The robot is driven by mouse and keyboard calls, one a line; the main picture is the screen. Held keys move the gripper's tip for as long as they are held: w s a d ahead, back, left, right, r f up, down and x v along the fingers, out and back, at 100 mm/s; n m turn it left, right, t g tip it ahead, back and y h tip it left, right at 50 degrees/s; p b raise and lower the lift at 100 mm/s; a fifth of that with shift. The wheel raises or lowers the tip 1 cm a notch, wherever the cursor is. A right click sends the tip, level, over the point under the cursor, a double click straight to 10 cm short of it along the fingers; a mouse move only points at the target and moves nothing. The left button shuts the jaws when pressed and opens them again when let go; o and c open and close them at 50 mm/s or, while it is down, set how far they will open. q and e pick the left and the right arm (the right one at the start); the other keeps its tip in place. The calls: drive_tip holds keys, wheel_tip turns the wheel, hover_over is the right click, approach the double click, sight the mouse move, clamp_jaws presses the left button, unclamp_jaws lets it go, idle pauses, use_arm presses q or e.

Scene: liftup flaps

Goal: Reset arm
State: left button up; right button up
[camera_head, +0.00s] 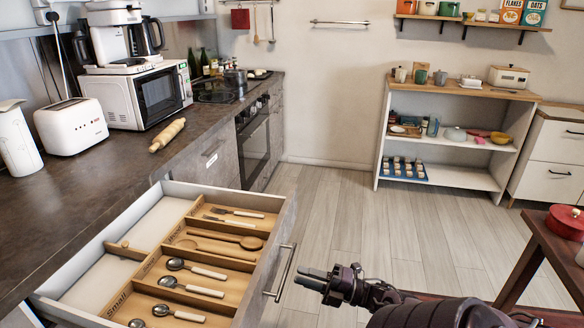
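My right gripper (311,278) comes in from the bottom right, with its fingertips pointing left. It is just to the right of the handle (281,272) on the open drawer (52,289) and appears apart from it. The two grey fingers lie close together in this view, and I cannot tell whether they are shut. Nothing shows between them. My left gripper is not in view.
The drawer holds a wooden organizer with spoons (193,290) and other cutlery. Above it the counter carries a toaster (71,126), microwave (148,95) and rolling pin (167,135). A wooden table (554,255) with a red pot (566,222) stands at right. Open floor (372,220) lies beyond.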

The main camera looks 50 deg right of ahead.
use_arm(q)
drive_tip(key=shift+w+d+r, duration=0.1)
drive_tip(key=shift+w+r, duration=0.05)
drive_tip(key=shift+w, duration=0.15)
use_arm(e)
drive_tip(key=v, duration=0.2)
drive_tip(key=shift+s+d, duration=0.1)
drive_tip(key=shift+s, duration=0.15)
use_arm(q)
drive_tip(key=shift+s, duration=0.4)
